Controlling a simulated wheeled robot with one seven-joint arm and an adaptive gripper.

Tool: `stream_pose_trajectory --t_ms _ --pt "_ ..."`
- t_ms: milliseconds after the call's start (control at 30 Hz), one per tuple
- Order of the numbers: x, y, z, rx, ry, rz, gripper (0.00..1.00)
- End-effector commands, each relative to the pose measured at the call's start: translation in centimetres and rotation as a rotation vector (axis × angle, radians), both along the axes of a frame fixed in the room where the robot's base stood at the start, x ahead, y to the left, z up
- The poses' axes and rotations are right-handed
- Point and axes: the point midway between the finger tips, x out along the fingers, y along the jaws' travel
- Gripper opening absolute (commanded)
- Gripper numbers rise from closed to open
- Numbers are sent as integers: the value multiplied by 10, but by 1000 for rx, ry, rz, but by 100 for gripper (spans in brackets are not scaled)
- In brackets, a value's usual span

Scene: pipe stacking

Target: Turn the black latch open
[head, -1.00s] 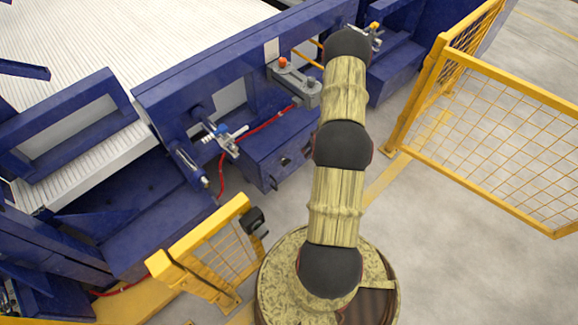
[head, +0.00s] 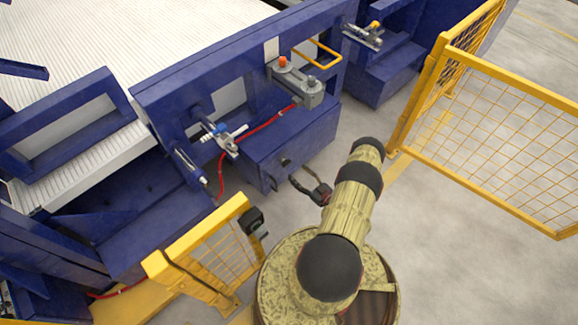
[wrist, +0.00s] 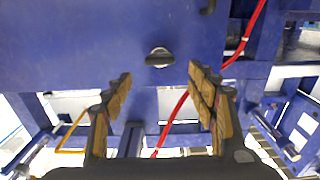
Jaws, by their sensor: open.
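A small dark oval latch (wrist: 158,57) with a lighter metallic face sits on a flat blue panel in the wrist view. A small dark fitting, probably this latch, shows on the front of the blue cabinet (head: 284,161) in the head view. My gripper (wrist: 160,85) is open and empty, with its brown padded fingers spread to either side below the latch in the picture. In the head view my gripper (head: 306,187) is low in front of the cabinet, apart from the latch. A second black fitting (wrist: 207,7) is cut by the wrist view's top edge.
A red hose (head: 262,127) runs along the blue frame above the cabinet. A grey box with an orange button (head: 283,63) sits on the frame. Yellow mesh fences stand at right (head: 490,140) and lower left (head: 215,255). Floor right of my arm is clear.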

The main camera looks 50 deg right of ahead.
Motion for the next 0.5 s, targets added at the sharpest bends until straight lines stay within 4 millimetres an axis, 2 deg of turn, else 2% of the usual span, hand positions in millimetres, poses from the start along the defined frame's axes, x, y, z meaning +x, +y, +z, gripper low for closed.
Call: stream_pose_trajectory --t_ms 300,500 --pt "48 -4 -2 -1 0 4 58" --pt "68 -7 -1 0 2 2 58"
